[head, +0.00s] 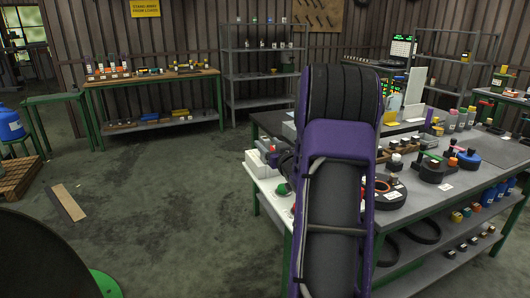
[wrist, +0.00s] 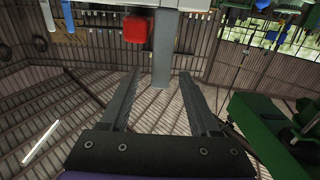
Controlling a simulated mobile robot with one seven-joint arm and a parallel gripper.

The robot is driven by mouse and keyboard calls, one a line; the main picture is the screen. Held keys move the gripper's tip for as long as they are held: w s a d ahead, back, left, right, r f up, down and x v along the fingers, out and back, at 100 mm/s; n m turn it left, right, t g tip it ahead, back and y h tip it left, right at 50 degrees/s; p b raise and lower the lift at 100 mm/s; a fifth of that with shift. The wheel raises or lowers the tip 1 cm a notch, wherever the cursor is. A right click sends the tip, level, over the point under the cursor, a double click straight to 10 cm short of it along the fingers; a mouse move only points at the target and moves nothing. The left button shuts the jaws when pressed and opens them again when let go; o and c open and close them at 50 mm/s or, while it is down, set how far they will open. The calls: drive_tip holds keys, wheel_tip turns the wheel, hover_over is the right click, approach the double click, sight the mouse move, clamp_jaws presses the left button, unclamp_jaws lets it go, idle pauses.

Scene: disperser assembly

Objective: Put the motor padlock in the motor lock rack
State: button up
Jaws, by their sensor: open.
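My gripper (wrist: 160,80) shows in the wrist view with its two dark fingers spread apart and nothing between them. A red block-like object (wrist: 135,28) is beyond the fingertips, beside a grey post (wrist: 166,45); I cannot tell whether it is the motor padlock. In the head view my purple arm covers the middle of the workbench (head: 405,215), and my gripper is not clear there. I cannot pick out the motor padlock or the motor lock rack for certain; they may be hidden behind my arm.
The workbench holds a white box (head: 262,163), a green round part (head: 283,188), a dark round base (head: 386,198) and a blue ring-shaped part (head: 468,160). A wooden bench (head: 150,78) and metal shelves (head: 262,52) stand at the back wall. The floor at left centre is mostly clear.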

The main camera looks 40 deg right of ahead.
sight(263, 137)
drive_tip(key=shift+x, duration=2.9)
drive_tip(key=shift+s+r, duration=0.1)
drive_tip(key=shift+r, duration=0.1)
clamp_jaws()
